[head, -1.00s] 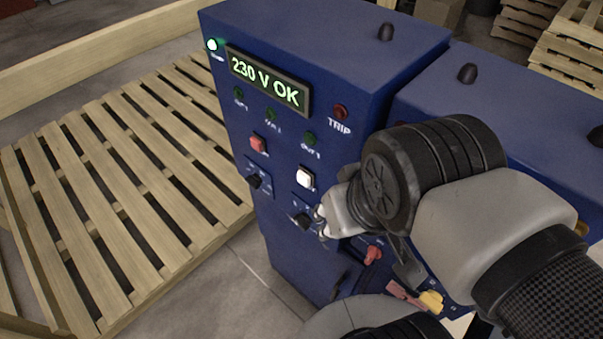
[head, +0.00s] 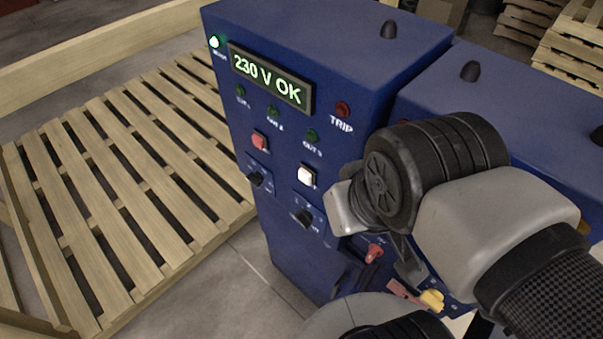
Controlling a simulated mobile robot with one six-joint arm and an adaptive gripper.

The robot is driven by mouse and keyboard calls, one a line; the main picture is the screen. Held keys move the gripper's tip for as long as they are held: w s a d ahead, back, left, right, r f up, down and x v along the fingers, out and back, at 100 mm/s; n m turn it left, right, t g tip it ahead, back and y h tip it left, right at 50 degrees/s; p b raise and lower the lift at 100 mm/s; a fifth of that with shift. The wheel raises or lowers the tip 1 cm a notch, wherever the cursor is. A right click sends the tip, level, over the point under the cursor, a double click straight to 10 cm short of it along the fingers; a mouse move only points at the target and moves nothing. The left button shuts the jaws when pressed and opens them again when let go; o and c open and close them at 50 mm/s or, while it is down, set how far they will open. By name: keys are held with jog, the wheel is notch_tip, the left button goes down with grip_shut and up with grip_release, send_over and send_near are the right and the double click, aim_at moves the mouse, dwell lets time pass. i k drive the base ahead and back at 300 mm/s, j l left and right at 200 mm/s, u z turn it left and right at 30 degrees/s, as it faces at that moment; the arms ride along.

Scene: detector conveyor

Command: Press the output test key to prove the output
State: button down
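The blue control cabinet (head: 290,165) stands in the middle of the head view. Its display (head: 268,78) reads "230 V OK". A white key (head: 306,175) and a red key (head: 260,142) sit on its front; their small labels are unreadable, so I cannot tell which is the output test key. The OUT lamps, such as OUT 3 (head: 312,136), look dark green and unlit. The TRIP lamp (head: 343,109) is dark red. My gripper (head: 340,212) is right of the white key, apart from it in the picture; its fingers are mostly hidden by my wrist.
Black rotary knobs (head: 302,217) sit below the keys, with a red switch (head: 374,252) lower right. A lit green-white lamp (head: 214,41) is at the top left. Another blue cabinet (head: 470,95) adjoins on the right. A wooden pallet (head: 120,190) lies on the left.

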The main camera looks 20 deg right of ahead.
aim_at(304, 176)
jog(key=j+z, duration=0.15)
jog(key=z, duration=0.25)
jog(key=j+z, duration=0.15)
jog(key=z, duration=0.3)
jog(key=k+j+z, duration=0.25)
jog(key=k+j, duration=0.3)
jog(key=j, duration=0.2)
jog(key=k+j+z, duration=0.3)
jog(key=k+j, duration=0.25)
jog(key=j, duration=0.15)
